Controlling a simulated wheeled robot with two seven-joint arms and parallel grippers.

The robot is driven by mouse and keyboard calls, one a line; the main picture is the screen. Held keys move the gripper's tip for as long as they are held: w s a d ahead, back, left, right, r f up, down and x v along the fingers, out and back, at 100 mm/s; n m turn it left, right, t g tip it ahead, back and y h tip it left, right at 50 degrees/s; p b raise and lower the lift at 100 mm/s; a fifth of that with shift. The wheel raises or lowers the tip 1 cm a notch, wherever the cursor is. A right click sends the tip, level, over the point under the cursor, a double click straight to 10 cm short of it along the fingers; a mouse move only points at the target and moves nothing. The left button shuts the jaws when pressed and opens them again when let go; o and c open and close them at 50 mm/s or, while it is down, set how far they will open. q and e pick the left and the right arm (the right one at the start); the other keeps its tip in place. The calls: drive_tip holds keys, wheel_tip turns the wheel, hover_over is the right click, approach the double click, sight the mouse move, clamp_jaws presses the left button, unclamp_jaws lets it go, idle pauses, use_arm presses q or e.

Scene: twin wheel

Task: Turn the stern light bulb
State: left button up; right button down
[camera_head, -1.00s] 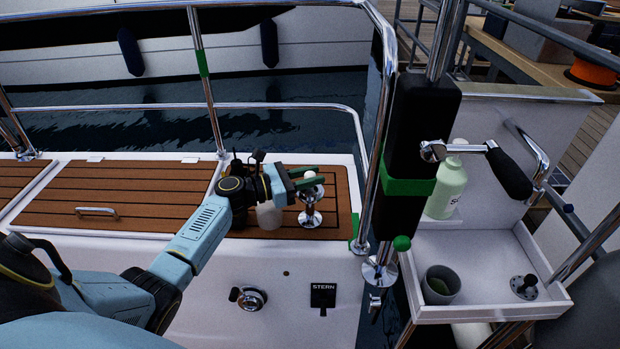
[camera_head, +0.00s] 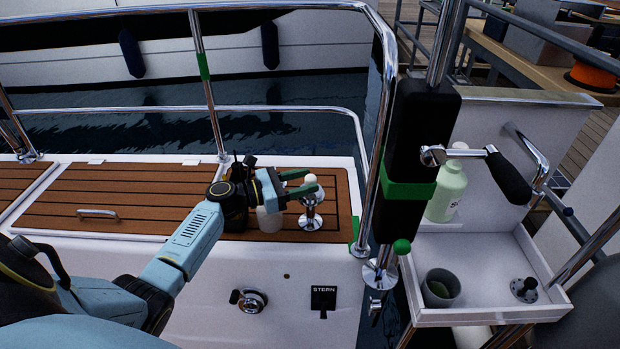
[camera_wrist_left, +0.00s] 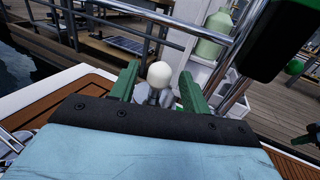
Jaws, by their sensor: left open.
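The stern light bulb (camera_head: 311,180) is a small white ball on top of a short chrome post (camera_head: 311,215) on the teak stern deck. It also shows in the left wrist view (camera_wrist_left: 159,74), between the two green fingers and near their tips. My left gripper (camera_head: 300,182) is open, its fingers pointing right at the bulb from the left. In the left wrist view my left gripper (camera_wrist_left: 158,84) has a gap on each side of the bulb; whether a finger touches it I cannot tell.
A pale rounded jar-like thing (camera_head: 269,219) stands on the deck under my left gripper. A chrome rail (camera_head: 362,150) and a black padded post (camera_head: 415,135) rise to the right. A white tray (camera_head: 480,317) holds a grey cup (camera_head: 441,288). A STERN switch (camera_head: 323,298) is below.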

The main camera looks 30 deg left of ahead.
use_arm(q)
drive_tip(key=p+v, duration=0.1)
drive_tip(key=v, duration=1)
drive_tip(key=shift+p, duration=0.35)
use_arm(e)
drive_tip(key=d+f, duration=0.1)
drive_tip(key=s+d+f, duration=0.1)
drive_tip(key=f, duration=0.2)
drive_tip(key=shift+s+d+f, duration=0.1)
drive_tip(key=shift+s+d, duration=0.25)
drive_tip(key=shift+d, duration=0.05)
use_arm(q)
drive_tip(key=shift+s, duration=0.2)
use_arm(e)
drive_tip(key=shift+s, duration=0.1)
